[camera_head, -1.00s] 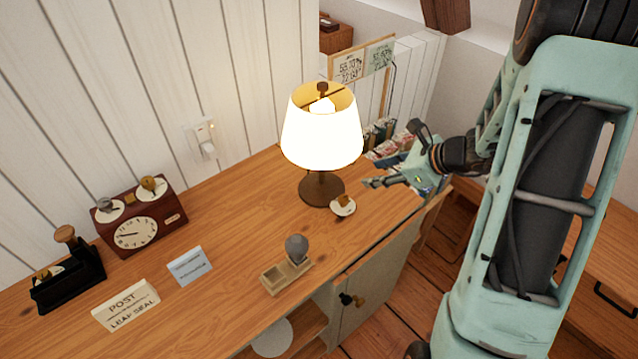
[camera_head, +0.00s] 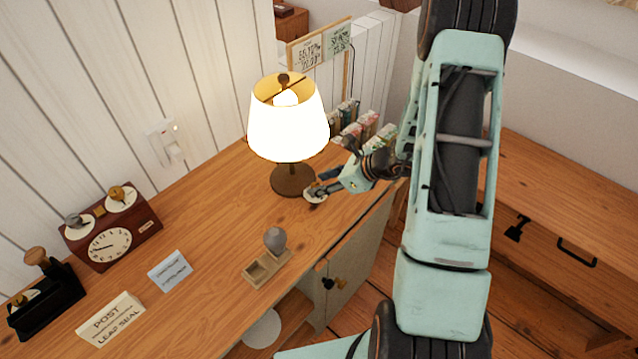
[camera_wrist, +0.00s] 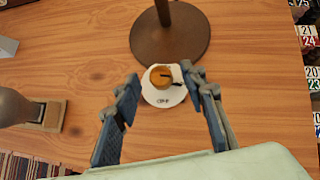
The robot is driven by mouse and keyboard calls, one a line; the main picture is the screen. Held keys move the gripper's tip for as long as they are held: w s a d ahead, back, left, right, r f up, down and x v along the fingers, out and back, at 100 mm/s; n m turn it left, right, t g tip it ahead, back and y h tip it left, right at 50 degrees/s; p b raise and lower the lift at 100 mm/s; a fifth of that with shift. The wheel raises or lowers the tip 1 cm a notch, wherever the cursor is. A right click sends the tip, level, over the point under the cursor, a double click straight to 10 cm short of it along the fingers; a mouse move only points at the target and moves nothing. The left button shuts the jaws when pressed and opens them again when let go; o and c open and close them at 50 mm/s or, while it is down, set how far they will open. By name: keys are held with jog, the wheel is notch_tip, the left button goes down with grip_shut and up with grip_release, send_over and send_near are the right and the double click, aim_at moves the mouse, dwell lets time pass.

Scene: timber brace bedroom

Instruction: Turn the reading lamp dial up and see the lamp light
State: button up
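The reading lamp (camera_head: 289,125) stands on the wooden desk, and its shade glows bright. Its dark round base (camera_wrist: 171,36) shows at the top of the wrist view. The dial is a brass-coloured knob (camera_wrist: 161,76) with a dark pointer mark, on a white lettered plate (camera_wrist: 163,97) beside the base. My gripper (camera_wrist: 164,112) is open, its two blue-grey fingers on either side of the plate's near edge, with nothing between them touching the knob that I can see. In the head view my gripper (camera_head: 325,188) is at the dial and partly hides it.
A grey-knobbed wooden stand (camera_head: 268,260) sits on the desk, left of my gripper. A red-brown clock box (camera_head: 112,232), a wall switch (camera_head: 166,143) and small cards stand further left. Several small packets (camera_head: 360,127) stand behind my gripper. The desk's front edge is close.

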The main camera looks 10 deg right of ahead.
jog(key=shift+w+a+f, duration=0.3)
jog(key=shift+a+f, duration=0.05)
jog(key=shift+f, duration=0.05)
grip_shut()
jog(key=shift+w+n+g+y, duration=0.1)
jog(key=shift+n+g+y, duration=0.25)
jog(key=shift+n, duration=0.35)
grip_release()
